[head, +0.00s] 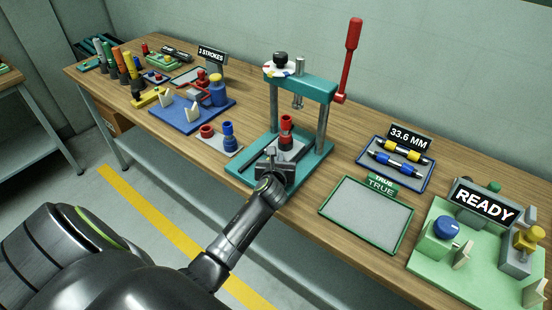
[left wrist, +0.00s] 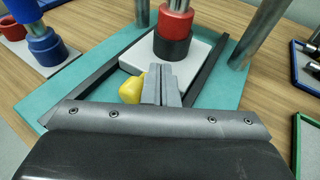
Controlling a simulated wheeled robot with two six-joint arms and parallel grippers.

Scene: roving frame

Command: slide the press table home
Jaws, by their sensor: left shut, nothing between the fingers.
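The press (head: 302,90) stands on the bench with a teal frame, two posts and a raised red lever (head: 350,50). Its sliding table is a light grey plate (head: 290,146), lying between two dark rails; it shows larger in the left wrist view (left wrist: 199,60). A red part with a black lower ring (left wrist: 174,30) stands upright on the plate. A yellow knob (left wrist: 131,89) sits at the plate's near edge. My left gripper (head: 272,160) is shut and empty over the front of the teal base; its fingertips (left wrist: 161,80) are beside the knob, at the plate. Whether they touch is unclear.
Left of the press, a small tray holds red and blue parts (head: 228,134), near a blue fixture (head: 190,116). Right are an empty green-rimmed tray (head: 368,212), a pen tray (head: 396,165) and a green station with a READY sign (head: 484,202).

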